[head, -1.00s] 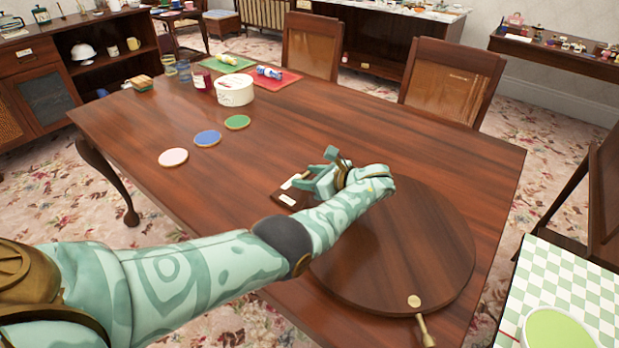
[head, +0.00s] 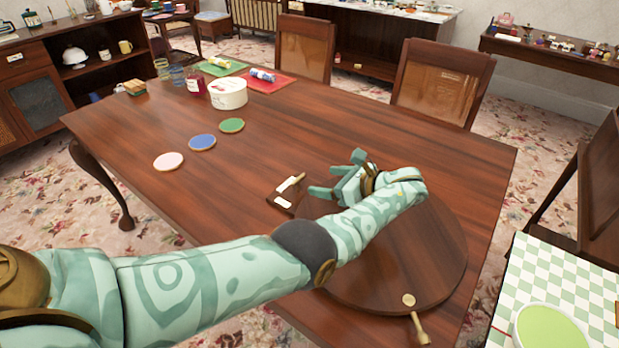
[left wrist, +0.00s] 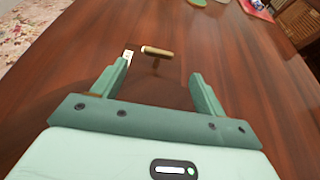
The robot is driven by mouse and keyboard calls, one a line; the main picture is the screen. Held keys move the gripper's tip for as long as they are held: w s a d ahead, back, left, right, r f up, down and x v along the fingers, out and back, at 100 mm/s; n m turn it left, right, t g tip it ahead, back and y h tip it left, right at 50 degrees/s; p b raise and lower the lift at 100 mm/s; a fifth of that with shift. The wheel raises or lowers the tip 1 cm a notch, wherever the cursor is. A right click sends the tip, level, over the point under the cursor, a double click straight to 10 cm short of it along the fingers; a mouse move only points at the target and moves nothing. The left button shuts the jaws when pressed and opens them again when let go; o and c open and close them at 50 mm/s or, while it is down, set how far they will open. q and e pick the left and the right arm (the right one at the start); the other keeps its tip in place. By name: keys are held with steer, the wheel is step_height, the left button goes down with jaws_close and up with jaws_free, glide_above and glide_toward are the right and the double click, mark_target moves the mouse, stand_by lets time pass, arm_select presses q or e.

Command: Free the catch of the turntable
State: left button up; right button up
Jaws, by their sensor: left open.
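The turntable (head: 400,255) is a round dark wooden disc at the near right part of the table. The catch (head: 290,185) is a small brass lever on a dark plate with white labels, at the disc's left edge. The lever also shows in the left wrist view (left wrist: 157,52), a little beyond the fingertips and between their lines. My left gripper (head: 332,180) is open and empty over the turntable's far left side, to the right of the catch and apart from it. Its fingers also show spread in the left wrist view (left wrist: 161,70). My right gripper is out of view.
A brass handle (head: 416,318) sticks out at the turntable's near edge. Pink, blue and green discs (head: 202,142) lie farther left on the table (head: 250,160). A white tub (head: 228,94) and jars stand at the far left end. Two chairs (head: 440,82) stand behind.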

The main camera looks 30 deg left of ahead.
arm_select(q)
steer(key=v, duration=0.7)
steer(key=shift+d+r+b, duration=0.1)
steer(key=shift+d+b, duration=0.2)
steer(key=shift+d, duration=0.1)
